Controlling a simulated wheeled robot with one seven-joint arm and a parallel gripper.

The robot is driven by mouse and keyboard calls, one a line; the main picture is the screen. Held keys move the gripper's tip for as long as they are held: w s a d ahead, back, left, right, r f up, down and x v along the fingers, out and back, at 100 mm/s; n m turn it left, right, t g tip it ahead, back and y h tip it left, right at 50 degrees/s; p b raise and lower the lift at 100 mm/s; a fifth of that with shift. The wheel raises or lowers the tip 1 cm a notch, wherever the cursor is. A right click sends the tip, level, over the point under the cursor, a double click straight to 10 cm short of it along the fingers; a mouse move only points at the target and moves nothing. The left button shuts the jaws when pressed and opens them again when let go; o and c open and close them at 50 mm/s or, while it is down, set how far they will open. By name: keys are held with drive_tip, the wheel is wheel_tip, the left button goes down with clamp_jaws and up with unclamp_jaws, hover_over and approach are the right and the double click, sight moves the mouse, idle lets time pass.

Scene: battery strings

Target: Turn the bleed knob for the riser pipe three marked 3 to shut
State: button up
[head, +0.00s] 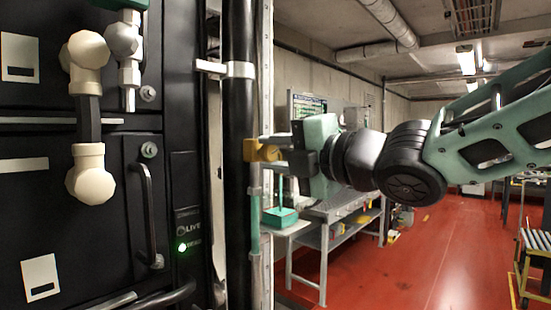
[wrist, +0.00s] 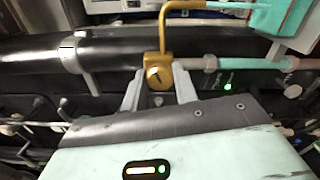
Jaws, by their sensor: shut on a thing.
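A brass bleed knob (wrist: 157,75) with a dark pointer mark on its face sits at the middle of the wrist view, below a bent brass tube (wrist: 163,22). My gripper (wrist: 158,88) has one grey finger on each side of the knob and is shut on it. In the head view my gripper (head: 284,149) meets the brass fitting (head: 258,150) from the right, and its body hides part of it. A thick black riser pipe (head: 238,120) stands just left of the fitting. No number 3 is readable in either view.
A black cabinet with cream pipe fittings (head: 90,185), a handle (head: 148,215) and a green light (head: 182,247) stands at left. A grey workbench (head: 325,215) stands behind my gripper. A teal pipe (head: 254,220) runs below the fitting.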

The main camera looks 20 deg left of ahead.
drive_tip(key=m, duration=0.3)
drive_tip(key=shift+m, duration=0.4)
drive_tip(key=m+p, duration=0.1)
drive_tip(key=m, duration=0.2)
drive_tip(key=m+p, duration=0.2)
drive_tip(key=m, duration=0.5)
drive_tip(key=m+p, duration=0.2)
drive_tip(key=m, duration=0.2)
drive_tip(key=m+p, duration=0.2)
drive_tip(key=m, duration=0.2)
drive_tip(key=shift+f+m, duration=0.1)
drive_tip(key=shift+m, duration=0.4)
drive_tip(key=o, duration=1)
drive_tip(key=shift+c, duration=0.2)
